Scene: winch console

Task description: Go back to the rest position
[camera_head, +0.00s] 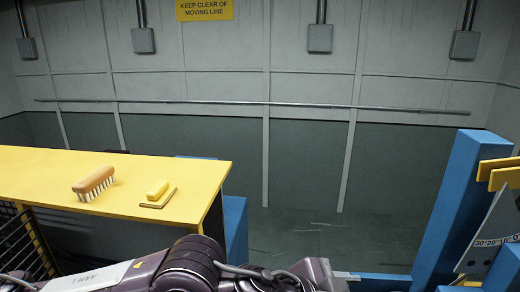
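A purple arm of mine (190,264) lies along the bottom edge, reaching from the lower left to just right of the middle. A white label (92,277) is on its left part. I see no gripper fingers in this view. I cannot tell whether either gripper is open or shut, or what it holds.
A yellow-topped bench (50,170) at left carries a wooden brush (93,180) and a yellow block (157,190) on a small pad (158,201). A blue post (447,195), yellow bars (497,170) and a scale plate (490,237) stand at right.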

